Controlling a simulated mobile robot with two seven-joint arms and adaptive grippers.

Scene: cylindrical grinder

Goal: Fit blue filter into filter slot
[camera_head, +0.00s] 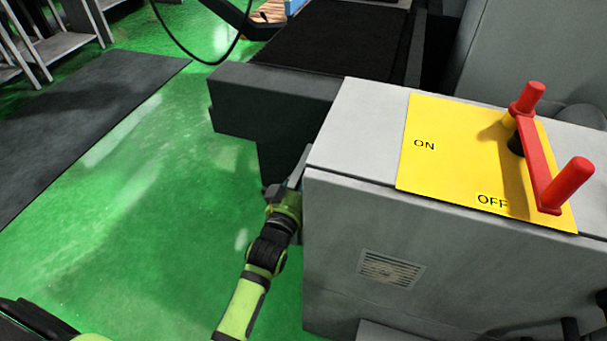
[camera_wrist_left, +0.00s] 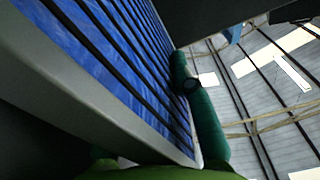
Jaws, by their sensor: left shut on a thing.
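The blue filter (camera_wrist_left: 95,60) fills the left of the left wrist view, close to the camera and at a slant. It has blue pleats, dark bars and a grey frame. A green finger (camera_wrist_left: 205,115) of my left gripper lies along its right edge. In the head view my left gripper (camera_head: 284,190) is at the left side of the grey machine housing (camera_head: 345,230), shut on the filter. Only a thin grey edge (camera_head: 300,168), perhaps the filter's frame, shows there. I cannot make out the filter slot; the housing's left side is mostly hidden.
A yellow ON/OFF plate (camera_head: 440,165) with a red crank handle (camera_head: 545,165) sits on top of the housing. A vent grille (camera_head: 390,268) is on its front. A dark grey block (camera_head: 265,105) juts out behind my gripper. Green floor (camera_head: 150,210) at left is open.

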